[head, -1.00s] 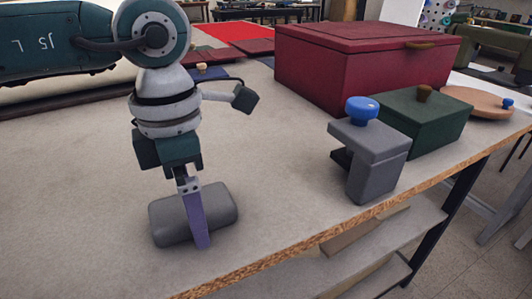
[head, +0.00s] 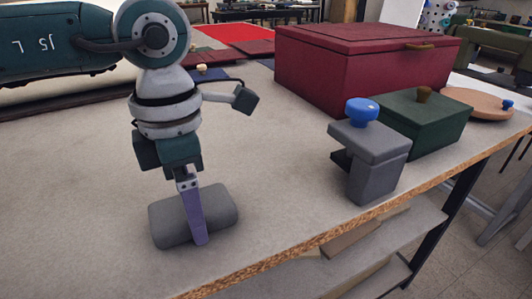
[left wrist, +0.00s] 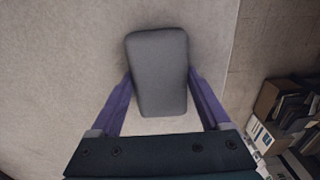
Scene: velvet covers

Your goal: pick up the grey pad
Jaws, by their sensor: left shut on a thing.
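The grey pad (head: 220,205) is a rounded grey block on the table near its front edge. My left gripper (head: 199,240) points down over it, with one purple finger across the pad's near side. In the left wrist view the pad (left wrist: 158,72) lies between the two purple fingers (left wrist: 160,88), which close on its sides. The gripper is shut on the pad. The pad appears to be at table height; I cannot tell whether any gap is under it. My right gripper is not in view.
To the right stand a grey stand with a blue knob (head: 362,112), a green box (head: 425,122) and a large dark red box (head: 360,68). A round wooden lid (head: 480,102) lies beyond. The table's front edge (head: 330,241) runs close to the pad.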

